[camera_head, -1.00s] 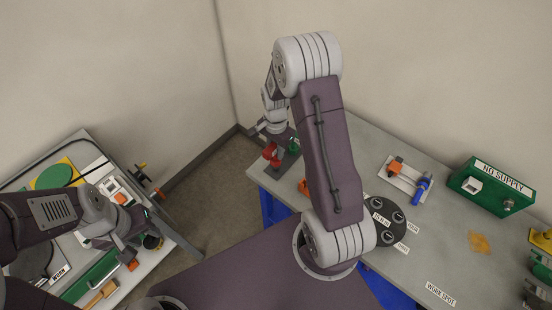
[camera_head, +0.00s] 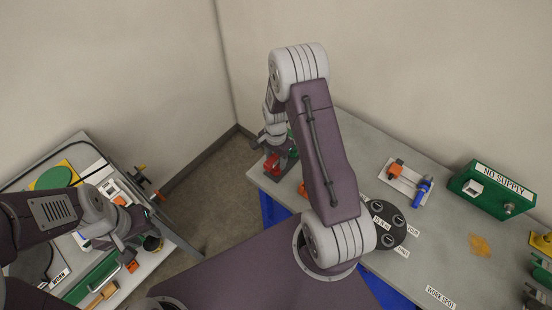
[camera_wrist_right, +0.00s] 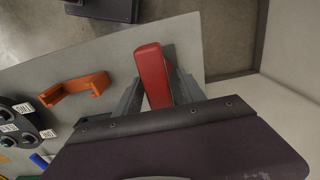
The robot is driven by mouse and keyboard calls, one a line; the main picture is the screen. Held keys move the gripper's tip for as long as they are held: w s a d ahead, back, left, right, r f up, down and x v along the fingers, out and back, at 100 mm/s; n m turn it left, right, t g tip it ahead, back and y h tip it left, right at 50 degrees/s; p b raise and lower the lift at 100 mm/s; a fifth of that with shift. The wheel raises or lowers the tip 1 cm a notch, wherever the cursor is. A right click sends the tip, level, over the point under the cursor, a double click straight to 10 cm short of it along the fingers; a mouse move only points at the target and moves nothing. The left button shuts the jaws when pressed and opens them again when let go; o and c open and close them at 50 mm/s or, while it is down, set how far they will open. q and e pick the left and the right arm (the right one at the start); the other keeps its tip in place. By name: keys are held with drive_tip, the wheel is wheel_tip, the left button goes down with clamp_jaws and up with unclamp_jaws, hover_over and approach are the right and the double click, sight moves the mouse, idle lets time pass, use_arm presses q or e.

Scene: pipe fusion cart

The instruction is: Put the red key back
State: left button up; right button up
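A red piece, which I take to be the red key (camera_head: 271,163), is at the left corner of the grey table, under my right gripper (camera_head: 276,155). In the right wrist view the red piece (camera_wrist_right: 152,76) shows as a long block between the two grey fingers of my right gripper (camera_wrist_right: 156,88). The fingers are on either side of it; whether they press on it I cannot tell. My left gripper (camera_head: 127,252) is over the white cart at the left, near a small orange piece (camera_head: 132,266); its fingers are too small to read.
An orange bracket (camera_wrist_right: 75,90) lies on the table (camera_head: 455,260) near the red piece. A black round holder (camera_head: 387,224), a white plate (camera_head: 405,181) with orange and blue parts, and a green "NO SUPPLY" box (camera_head: 492,189) stand further right. The cart (camera_head: 174,236) carries several tools.

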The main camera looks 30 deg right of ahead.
drive_tip(key=shift+r, duration=0.2)
wheel_tip(320, 180, up, 11)
drive_tip(key=shift+f+b, duration=0.15)
drive_tip(key=shift+b, duration=0.65)
drive_tip(key=shift+r, duration=0.55)
drive_tip(key=s+a+f+n+b, duration=0.1)
drive_tip(key=s+a+n+b, duration=0.1)
drive_tip(key=s+n, duration=0.4)
drive_tip(key=s+a+f+n+t+b, duration=0.1)
drive_tip(key=s+a+f+n, duration=0.1)
drive_tip(key=s+a+n, duration=0.3)
drive_tip(key=shift+s+a+n+b, duration=0.35)
drive_tip(key=shift+s+n, duration=0.5)
drive_tip(key=shift+n, duration=0.35)
